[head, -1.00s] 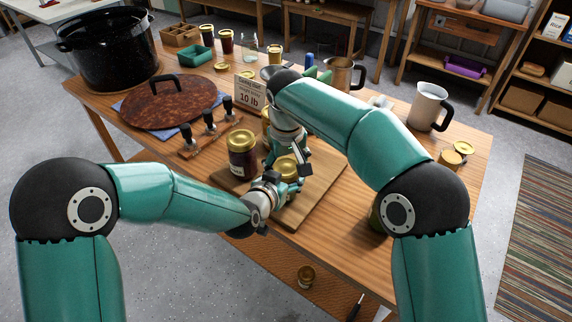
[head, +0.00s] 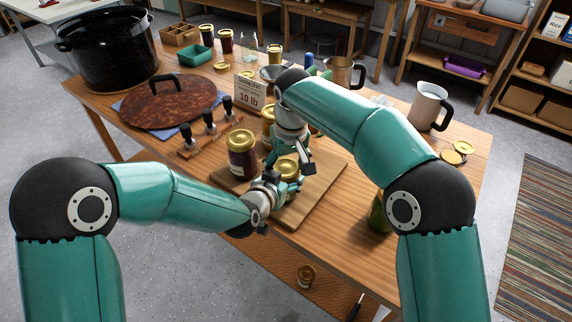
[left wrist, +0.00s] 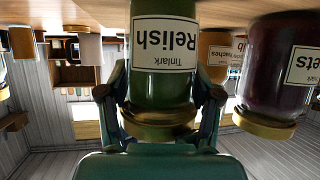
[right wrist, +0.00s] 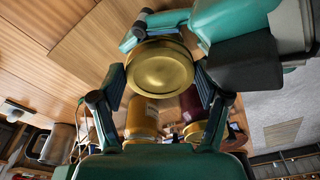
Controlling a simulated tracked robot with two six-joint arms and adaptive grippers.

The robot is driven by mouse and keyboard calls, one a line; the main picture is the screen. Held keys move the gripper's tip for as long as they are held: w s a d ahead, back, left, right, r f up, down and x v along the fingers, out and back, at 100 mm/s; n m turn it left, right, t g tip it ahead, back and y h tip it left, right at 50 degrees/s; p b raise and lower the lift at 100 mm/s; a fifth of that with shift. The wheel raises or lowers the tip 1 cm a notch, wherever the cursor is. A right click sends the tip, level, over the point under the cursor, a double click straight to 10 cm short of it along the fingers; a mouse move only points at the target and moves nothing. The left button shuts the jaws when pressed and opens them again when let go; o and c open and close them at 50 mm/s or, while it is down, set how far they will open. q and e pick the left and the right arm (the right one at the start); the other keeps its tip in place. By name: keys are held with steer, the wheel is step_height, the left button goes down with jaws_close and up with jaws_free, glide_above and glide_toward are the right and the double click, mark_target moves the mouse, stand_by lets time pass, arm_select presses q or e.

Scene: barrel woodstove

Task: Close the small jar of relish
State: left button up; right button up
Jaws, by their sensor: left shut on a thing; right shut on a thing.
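The small relish jar (left wrist: 163,85) is upright on the cutting board; its label shows upside down in the left wrist view. A gold lid (right wrist: 162,68) sits on its mouth; whether it is tight I cannot tell. In the head view the jar (head: 287,166) is partly hidden by my arms. My left gripper (head: 290,188) is shut around the jar from the near side. My right gripper (head: 285,164) points down over the jar and is shut on the lid, with one finger on each side in the right wrist view.
A dark red jar (head: 242,155) stands just left of the relish, and an amber jar (head: 268,122) is behind. A stamp rack (head: 210,135) and a price card (head: 250,92) are further left. The cutting board (head: 322,180) is bare at right; loose lids (head: 463,147) lie by the white pitcher (head: 428,106).

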arm_select(q)
steer(key=shift+d+r, duration=0.2)
steer(key=shift+r, duration=0.15)
arm_select(e)
steer(key=shift+o, duration=0.6)
steer(key=shift+s+a+f, duration=0.25)
steer(key=shift+a+f, duration=0.15)
steer(key=shift+f, duration=0.3)
arm_select(q)
steer(key=shift+w, duration=0.1)
arm_select(e)
steer(key=o, duration=0.9)
arm_select(q)
steer(key=shift+a+f, duration=0.15)
steer(key=shift+f, duration=0.05)
arm_select(e)
step_height(320, 180, up, 4)
steer(key=shift+s+d+r, duration=0.1)
steer(key=shift+s+d, duration=0.05)
arm_select(q)
steer(key=shift+a, duration=0.1)
arm_select(e)
steer(key=shift+d+r, duration=0.1)
arm_select(q)
steer(key=shift+a, duration=0.1)
arm_select(e)
steer(key=shift+d, duration=0.2)
steer(key=c, duration=1.4)
